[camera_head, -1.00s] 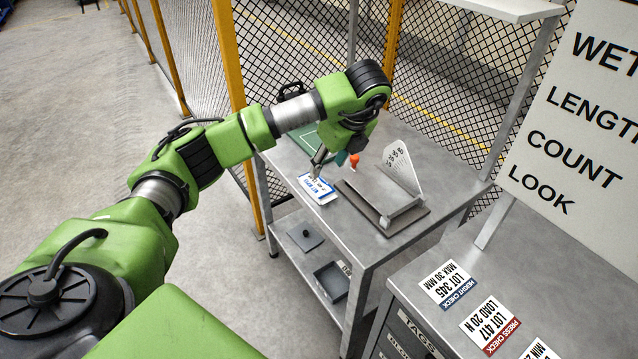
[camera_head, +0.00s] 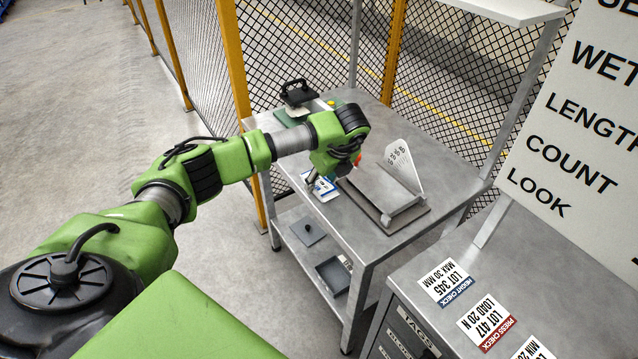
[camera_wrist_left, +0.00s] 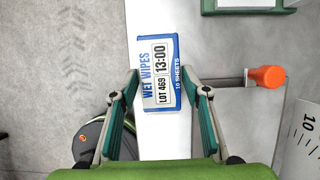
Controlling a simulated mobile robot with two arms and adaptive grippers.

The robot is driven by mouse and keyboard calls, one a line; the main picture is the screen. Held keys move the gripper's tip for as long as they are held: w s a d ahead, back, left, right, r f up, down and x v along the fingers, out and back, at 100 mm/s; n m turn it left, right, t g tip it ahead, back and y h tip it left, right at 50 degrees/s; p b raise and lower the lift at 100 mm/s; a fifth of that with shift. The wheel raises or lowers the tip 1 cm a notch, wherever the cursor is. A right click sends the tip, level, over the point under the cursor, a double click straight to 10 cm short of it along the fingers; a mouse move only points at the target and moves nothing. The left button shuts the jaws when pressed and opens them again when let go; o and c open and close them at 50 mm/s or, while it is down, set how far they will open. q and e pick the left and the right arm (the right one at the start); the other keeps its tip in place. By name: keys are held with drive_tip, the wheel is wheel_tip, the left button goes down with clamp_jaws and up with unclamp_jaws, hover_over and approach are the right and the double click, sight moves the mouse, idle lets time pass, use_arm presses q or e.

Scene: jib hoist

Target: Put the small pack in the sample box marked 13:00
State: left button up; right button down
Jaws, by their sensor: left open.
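The small pack (camera_head: 326,192) is a white and blue wet wipes pack lying flat near the left edge of the steel table. In the left wrist view the pack (camera_wrist_left: 161,62) reads "WET WIPES", "LOT 469" and "13:00". My left gripper (camera_wrist_left: 163,88) is open, its fingers on either side of the pack's near end. In the head view the gripper (camera_head: 312,180) is just over the pack; I cannot tell if it touches it. A dark open box (camera_head: 334,275) stands on the lower shelf; its marking is not readable. My right gripper is not in view.
A gauge with a slanted scale plate (camera_head: 400,165) stands right of the pack; its orange knob (camera_wrist_left: 266,77) is close to my gripper. A green board (camera_head: 290,117) lies at the table's back left. A flat dark plate (camera_head: 308,232) lies on the lower shelf (camera_head: 290,251).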

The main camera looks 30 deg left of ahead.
use_arm(q)
drive_tip(key=c, duration=0.9)
drive_tip(key=shift+o, duration=0.2)
